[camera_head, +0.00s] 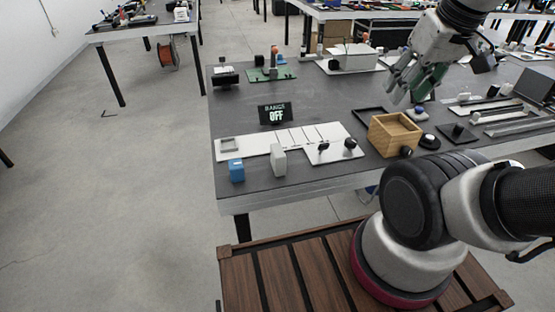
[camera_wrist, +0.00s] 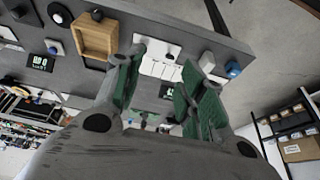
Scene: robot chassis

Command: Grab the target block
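A blue block (camera_head: 236,170) stands at the table's near left edge, and a pale grey-white block (camera_head: 278,160) stands just right of it. I cannot tell which is the target block. In the wrist view the pale block (camera_wrist: 207,62) and the blue block (camera_wrist: 233,69) show just beyond the right finger. My gripper (camera_head: 418,84) is above the right part of the table, well apart from both blocks. Its green-padded fingers are spread in the wrist view (camera_wrist: 165,78), with nothing between them.
A white panel (camera_head: 255,144) lies behind the blocks, with a display (camera_head: 275,113) reading OFF behind it. A wooden open box (camera_head: 394,134) stands right of the panel, below my gripper. Metal bars (camera_head: 512,117) lie at the right.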

